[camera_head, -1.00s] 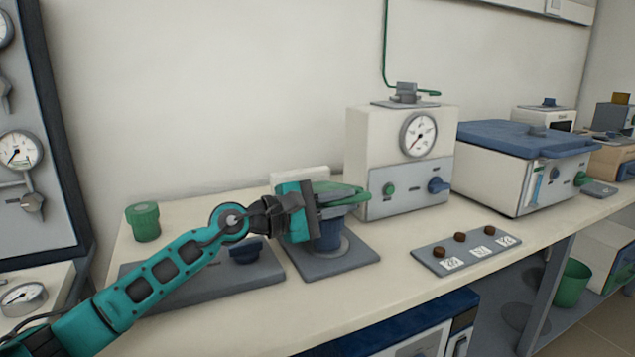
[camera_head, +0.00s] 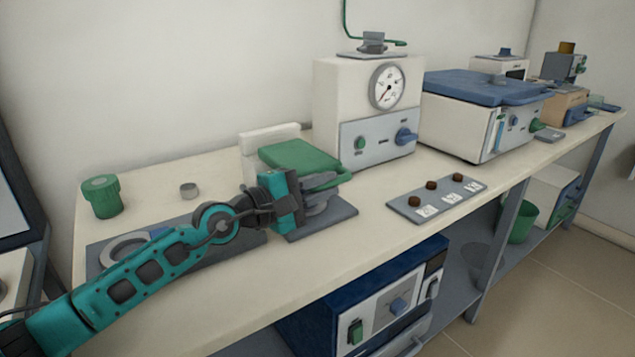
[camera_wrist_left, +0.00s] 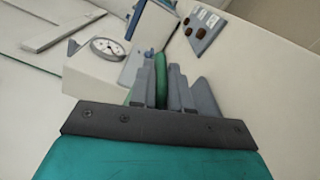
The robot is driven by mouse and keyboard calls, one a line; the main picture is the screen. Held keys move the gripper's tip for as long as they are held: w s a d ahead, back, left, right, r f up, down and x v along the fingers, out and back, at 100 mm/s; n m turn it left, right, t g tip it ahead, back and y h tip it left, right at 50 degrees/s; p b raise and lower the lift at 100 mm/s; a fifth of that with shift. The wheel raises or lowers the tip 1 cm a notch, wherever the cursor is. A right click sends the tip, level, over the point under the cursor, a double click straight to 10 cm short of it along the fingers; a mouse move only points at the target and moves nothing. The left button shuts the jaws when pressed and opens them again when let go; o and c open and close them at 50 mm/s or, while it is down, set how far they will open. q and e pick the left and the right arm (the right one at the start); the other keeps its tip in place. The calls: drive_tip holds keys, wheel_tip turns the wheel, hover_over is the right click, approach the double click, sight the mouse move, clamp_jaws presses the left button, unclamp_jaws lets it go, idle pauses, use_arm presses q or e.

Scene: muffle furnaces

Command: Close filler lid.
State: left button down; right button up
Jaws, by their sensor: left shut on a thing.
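The filler (camera_head: 350,210) stands on a grey base plate at the middle of the bench, with a pale block behind it. Its green lid (camera_head: 297,158) shows its broad top face and looks tilted. My left gripper (camera_head: 325,183) is at the front edge of the lid, its fingers shut on it. In the left wrist view the fingers (camera_wrist_left: 163,92) have a green strip of the lid (camera_wrist_left: 160,72) between them. The filler's opening is mostly hidden behind the gripper and lid. My right gripper is not in view.
A white gauge box (camera_head: 335,95) stands close behind and right of the filler. A grey plate with brown knobs (camera_head: 438,198) lies to the right. The front right bench top is clear.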

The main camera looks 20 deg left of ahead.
use_arm(q)
drive_tip(key=shift+f, duration=0.25)
drive_tip(key=c, duration=1.4)
unclamp_jaws()
drive_tip(key=o, duration=0.3)
drive_tip(key=shift+r, duration=0.1)
drive_tip(key=b+v, duration=0.5)
drive_tip(key=v, duration=0.7)
drive_tip(key=shift+s+a, duration=0.15)
drive_tip(key=shift+s, duration=0.25)
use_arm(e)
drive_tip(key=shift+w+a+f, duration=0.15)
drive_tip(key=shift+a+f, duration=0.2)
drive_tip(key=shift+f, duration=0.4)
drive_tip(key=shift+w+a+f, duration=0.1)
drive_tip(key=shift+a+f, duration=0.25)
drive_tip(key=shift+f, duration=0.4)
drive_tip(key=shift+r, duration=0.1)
